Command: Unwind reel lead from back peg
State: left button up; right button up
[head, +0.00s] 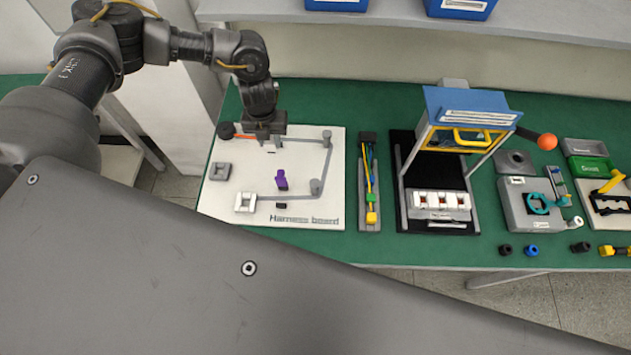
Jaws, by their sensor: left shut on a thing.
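The white harness board (225,200) lies on the green bench at the left. A dark round reel (227,130) sits at its back left corner. A short red lead (244,136) runs from the reel to my left gripper (268,146). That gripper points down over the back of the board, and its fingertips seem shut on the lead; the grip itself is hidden. The grey back peg (327,137) stands at the back right, apart from the gripper. No red lead shows around it. A front peg (316,187) stands below it. My right gripper is out of view.
A purple piece (281,181) stands on the board, with a white block (245,202) and a grey block (220,172) to its left. A grey tray (363,215) with coloured parts and a blue-topped press (465,102) stand to the right.

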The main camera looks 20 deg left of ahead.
pick_arm(q)
jog(key=s+a, duration=0.4)
jog(key=a, duration=0.4)
jog(key=shift+a, duration=0.15)
